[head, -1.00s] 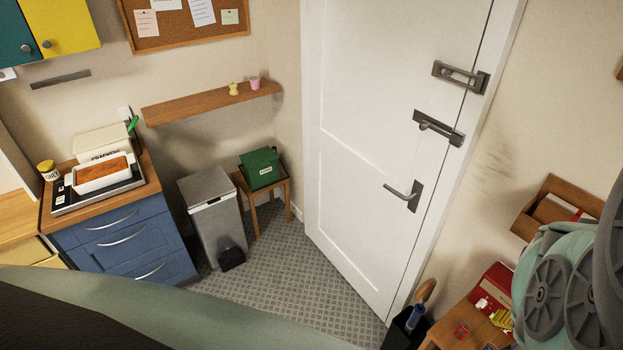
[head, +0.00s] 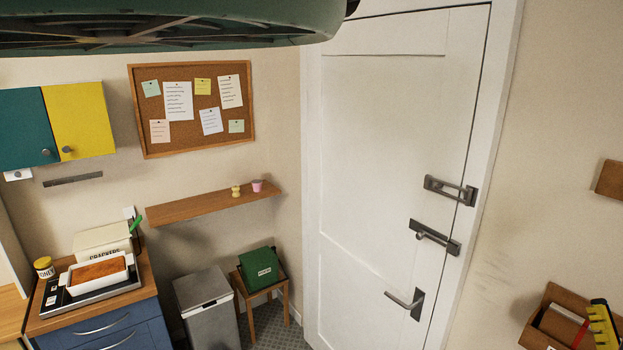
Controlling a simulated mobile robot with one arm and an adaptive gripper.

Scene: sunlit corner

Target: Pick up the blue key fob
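I cannot make out a blue key fob in the head view. My gripper's fingers do not show either. A large dark green part, which looks like part of my own arm, fills the top left edge of the view. It hides what lies behind it there.
A wooden wall rack (head: 548,312) at the lower right holds a yellow and black item (head: 603,326). A white door (head: 395,170) is shut. A shelf (head: 200,207) carries small items. A bin (head: 207,308), a stool (head: 284,291) with a green box (head: 259,269), and a blue cabinet (head: 135,335) stand below.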

